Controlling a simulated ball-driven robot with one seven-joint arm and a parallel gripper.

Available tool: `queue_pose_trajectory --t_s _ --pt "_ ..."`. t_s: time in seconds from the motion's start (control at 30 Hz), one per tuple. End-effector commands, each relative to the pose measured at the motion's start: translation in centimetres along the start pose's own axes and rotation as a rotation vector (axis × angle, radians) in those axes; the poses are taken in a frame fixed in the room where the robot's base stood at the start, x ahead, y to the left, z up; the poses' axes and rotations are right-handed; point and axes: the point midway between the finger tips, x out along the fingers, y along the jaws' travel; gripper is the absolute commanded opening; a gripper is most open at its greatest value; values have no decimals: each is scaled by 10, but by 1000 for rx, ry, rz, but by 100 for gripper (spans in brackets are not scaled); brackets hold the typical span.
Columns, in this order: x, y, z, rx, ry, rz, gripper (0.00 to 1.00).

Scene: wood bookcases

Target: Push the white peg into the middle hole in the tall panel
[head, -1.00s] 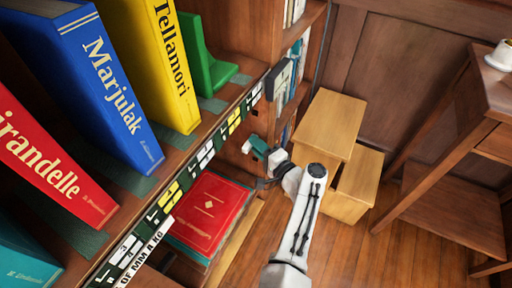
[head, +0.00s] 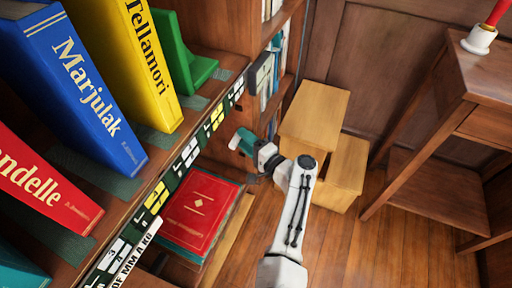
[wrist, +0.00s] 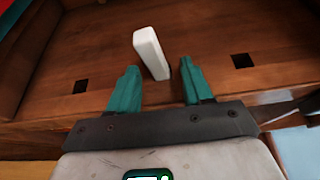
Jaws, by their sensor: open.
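The white peg (wrist: 151,53) stands out from the wooden panel (wrist: 205,65) in the wrist view, between two dark square holes, one to the left (wrist: 80,86) and one to the right (wrist: 242,61). Its far end meets the panel about midway between them; how deep it sits is unclear. My gripper (wrist: 160,82) is open, its teal fingers on either side of the peg, with a gap to the left finger and the right finger close by. In the head view my gripper (head: 243,142) is at the panel below the shelf edge, and the peg is hardly visible.
Upright books, blue (head: 75,90), yellow (head: 140,60) and red (head: 45,185), stand on the shelf above left. Red books (head: 200,212) lie below it. A wooden step stool (head: 315,115) is right of my gripper. A side table (head: 470,100) stands farther right. Floor is open between.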

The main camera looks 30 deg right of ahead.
Motion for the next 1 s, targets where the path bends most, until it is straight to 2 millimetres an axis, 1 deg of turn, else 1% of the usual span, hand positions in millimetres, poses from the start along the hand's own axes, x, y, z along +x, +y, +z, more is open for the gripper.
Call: queue_pose_trajectory --t_s 0.17,0.3,0.5,0.7,1.0 --pt "-27 -4 1 -2 -4 0 50" --pt "-53 -4 1 -2 -4 0 50" --pt "-82 -3 0 0 -2 -2 50" --pt "-98 -2 1 -1 -3 -2 50" --pt "-100 -1 1 -1 -3 -2 50"
